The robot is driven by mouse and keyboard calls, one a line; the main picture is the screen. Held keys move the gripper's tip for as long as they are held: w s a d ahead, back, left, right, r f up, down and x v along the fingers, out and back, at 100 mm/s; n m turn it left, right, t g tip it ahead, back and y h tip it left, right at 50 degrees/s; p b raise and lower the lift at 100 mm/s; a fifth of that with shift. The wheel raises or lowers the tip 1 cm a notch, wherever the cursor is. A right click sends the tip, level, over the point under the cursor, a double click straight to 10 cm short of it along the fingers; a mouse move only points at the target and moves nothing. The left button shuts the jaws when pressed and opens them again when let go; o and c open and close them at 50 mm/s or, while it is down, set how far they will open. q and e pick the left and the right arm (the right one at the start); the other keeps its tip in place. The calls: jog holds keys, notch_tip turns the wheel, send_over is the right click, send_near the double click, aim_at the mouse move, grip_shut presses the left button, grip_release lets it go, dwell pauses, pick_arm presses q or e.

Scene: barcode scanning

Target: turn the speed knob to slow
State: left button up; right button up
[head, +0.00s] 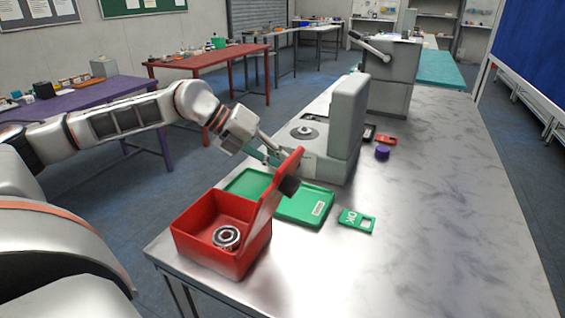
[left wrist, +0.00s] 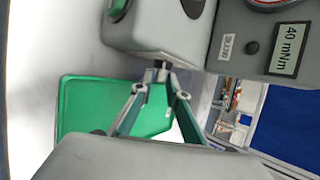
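The grey tester (head: 345,130) stands on the bench, with an upright housing and a round plate on its base. I cannot tell the knob's setting. My left gripper (head: 281,157) is beside the tester base, behind the red lid. In the left wrist view its fingertips (left wrist: 160,68) come together, with nothing seen between them, apart from the knob. My right gripper is not in view.
A red box (head: 195,247) with a raised lid (head: 268,205) holds a bearing (head: 227,237). A green tray (head: 305,207), green OK tag (head: 357,221), purple piece (head: 382,152) and red tag (head: 386,140) lie nearby. The bench's right side (head: 450,220) is clear.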

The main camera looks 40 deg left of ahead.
pick_arm(q)
jog(key=v, duration=1.2)
dwell(0.4)
